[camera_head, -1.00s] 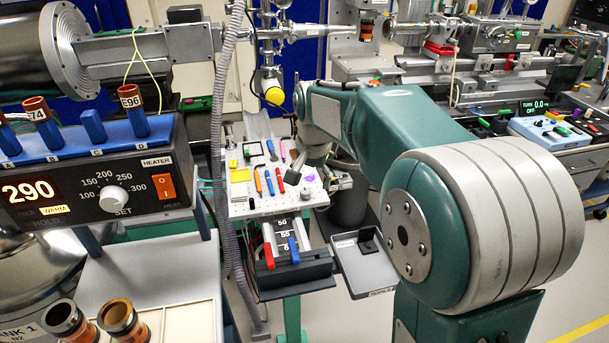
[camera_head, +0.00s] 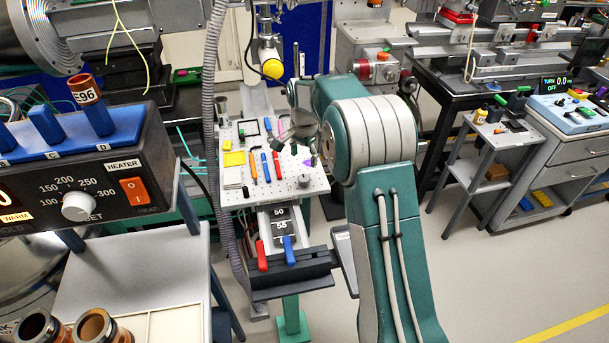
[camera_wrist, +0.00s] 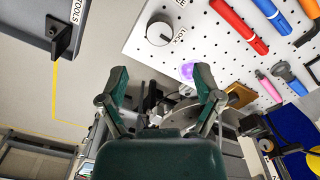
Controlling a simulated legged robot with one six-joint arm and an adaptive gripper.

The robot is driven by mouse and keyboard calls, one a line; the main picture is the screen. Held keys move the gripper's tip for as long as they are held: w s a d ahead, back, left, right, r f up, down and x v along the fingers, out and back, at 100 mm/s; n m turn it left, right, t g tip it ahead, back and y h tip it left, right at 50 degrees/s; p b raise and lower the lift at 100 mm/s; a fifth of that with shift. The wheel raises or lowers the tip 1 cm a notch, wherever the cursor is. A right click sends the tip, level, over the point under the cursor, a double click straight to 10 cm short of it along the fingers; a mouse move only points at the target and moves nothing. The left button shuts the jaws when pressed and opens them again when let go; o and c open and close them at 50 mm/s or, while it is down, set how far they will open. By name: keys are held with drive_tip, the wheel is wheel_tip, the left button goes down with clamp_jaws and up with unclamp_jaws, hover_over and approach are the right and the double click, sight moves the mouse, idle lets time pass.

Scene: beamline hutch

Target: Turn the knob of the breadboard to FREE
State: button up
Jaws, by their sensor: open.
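The breadboard (camera_head: 232,197) is a white perforated board on a green stand, in the middle of the head view. It also shows at the upper right in the wrist view (camera_wrist: 218,48). In the head view the knob (camera_head: 304,181) is at the board's near right. My gripper (camera_wrist: 161,92) is open and empty, its fingers spread, apart from the knob. In the head view my arm's end (camera_head: 291,128) is over the board's far right part.
Coloured pens (camera_wrist: 238,26) and a purple piece (camera_wrist: 187,70) lie on the board near the knob. A grey tray marked TOOLS (camera_wrist: 96,14) is at the wrist view's upper left. A heater box (camera_head: 130,165) stands left, a grey trolley (camera_head: 495,135) right.

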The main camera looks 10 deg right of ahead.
sight(304, 178)
wheel_tip(304, 178, down, 8)
idle(0.4)
drive_tip(key=c, duration=1.1)
